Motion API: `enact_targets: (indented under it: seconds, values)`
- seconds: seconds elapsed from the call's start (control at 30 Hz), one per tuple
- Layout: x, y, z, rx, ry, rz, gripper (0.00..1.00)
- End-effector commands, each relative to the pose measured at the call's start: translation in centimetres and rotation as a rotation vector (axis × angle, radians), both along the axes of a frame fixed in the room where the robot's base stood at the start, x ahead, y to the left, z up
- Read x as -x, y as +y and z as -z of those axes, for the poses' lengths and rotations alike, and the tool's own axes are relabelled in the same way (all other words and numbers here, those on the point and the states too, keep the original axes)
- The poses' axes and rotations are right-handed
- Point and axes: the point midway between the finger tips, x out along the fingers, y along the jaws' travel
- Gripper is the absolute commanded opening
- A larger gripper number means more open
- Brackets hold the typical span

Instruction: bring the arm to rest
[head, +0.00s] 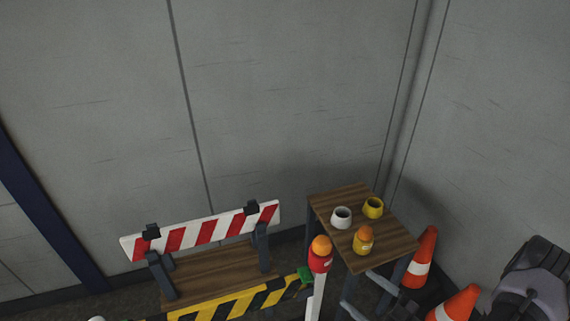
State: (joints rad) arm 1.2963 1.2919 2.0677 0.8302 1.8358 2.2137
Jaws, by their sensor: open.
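My gripper's fingers do not show in the head view. A grey and black shape at the lower right edge looks like part of my own arm, cut off by the frame. I see no gripper touching or holding any object. A small wooden table (396,243) stands near the corner. On it are a white cup (341,218), a yellow cup (373,208) and another yellow cup (364,246) with an orange ball on top. A red cup (320,262) with an orange ball (321,245) in its mouth sits on top of a white post (315,297).
A red-and-white striped board (205,231) stands behind a wooden bench-like surface (213,275), with a yellow-and-black striped board (235,304) in front. Two orange-and-white cones (424,257) (457,304) stand right of the table. Grey walls close off the back and right.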

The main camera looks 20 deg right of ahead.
Motion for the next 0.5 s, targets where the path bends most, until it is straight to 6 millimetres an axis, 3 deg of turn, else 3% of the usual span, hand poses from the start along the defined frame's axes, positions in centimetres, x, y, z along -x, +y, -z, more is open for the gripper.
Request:
enact_targets:
  seconds: [0.07, 0.13, 0.27, 0.37, 0.43, 0.47, 0.5]
  values:
    - [-1.4, 2.3, -3.6, 0.273, -0.100, -0.190, 0.91]
    - [-2.3, 6.1, -7.6, 0.622, -0.282, -0.445, 0.91]
    - [-1.1, 13.5, -13.8, 1.261, -0.817, -0.961, 0.91]
    - [1.4, 17.9, -17.4, 1.668, -1.402, -1.339, 0.91]
    - [3.2, 19.9, -19.6, 1.878, -1.901, -1.572, 0.91]
    - [4.0, 20.5, -20.5, -1.722, 1.895, 1.475, 0.91]
    - [4.9, 21.2, -21.6, -1.463, 1.807, 1.297, 0.91]
